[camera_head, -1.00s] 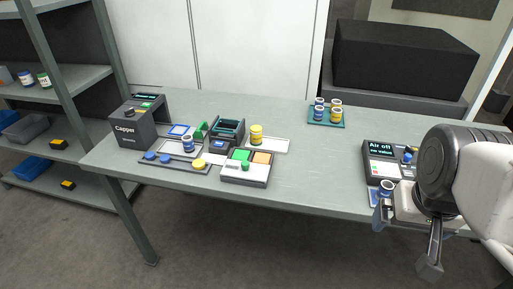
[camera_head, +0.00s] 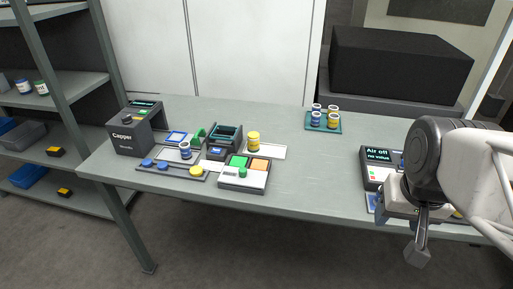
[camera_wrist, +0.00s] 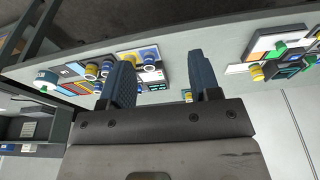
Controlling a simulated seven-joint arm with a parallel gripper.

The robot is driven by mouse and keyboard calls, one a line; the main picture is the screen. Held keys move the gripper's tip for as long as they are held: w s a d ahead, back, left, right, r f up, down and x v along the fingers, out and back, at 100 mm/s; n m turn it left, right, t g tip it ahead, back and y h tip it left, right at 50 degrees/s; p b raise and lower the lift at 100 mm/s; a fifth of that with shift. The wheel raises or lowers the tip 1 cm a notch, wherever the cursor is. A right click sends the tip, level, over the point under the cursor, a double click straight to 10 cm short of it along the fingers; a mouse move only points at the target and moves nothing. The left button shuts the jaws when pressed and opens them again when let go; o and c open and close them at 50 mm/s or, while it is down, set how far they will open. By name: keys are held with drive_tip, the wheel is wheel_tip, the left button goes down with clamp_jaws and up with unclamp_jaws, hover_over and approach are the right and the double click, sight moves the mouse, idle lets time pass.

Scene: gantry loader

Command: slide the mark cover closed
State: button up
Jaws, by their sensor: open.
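A similar box with an orange panel (camera_wrist: 268,41) shows at the upper right of the wrist view. My gripper (camera_wrist: 163,76) is open and empty, its two dark fingers apart. In the head view my gripper (camera_head: 417,254) is at the right, by the table's front edge, well away from the white box.
The Capper machine (camera_head: 128,137) stands at the left. A yellow jar (camera_head: 253,141) stands behind the white box. A green tray (camera_head: 311,127) with several jars is at the back. My arm partly hides the "Air off" device (camera_head: 377,157). The table's middle right is clear.

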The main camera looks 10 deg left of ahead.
drive_tip(key=w+a, duration=0.6)
drive_tip(key=w, duration=0.3)
drive_tip(key=m+g, duration=0.2)
drive_tip(key=g, duration=0.1)
approach(243, 169)
drive_tip(key=shift+s+d+f, duration=0.35)
drive_tip(key=shift+d+f, duration=0.05)
drive_tip(key=shift+d, duration=0.1)
drive_tip(key=shift+w+a+f, duration=0.15)
drive_tip(key=shift+a+f, duration=0.15)
drive_tip(key=shift+a, duration=0.25)
drive_tip(key=shift+f, duration=3.9)
drive_tip(key=shift+c, duration=0.2)
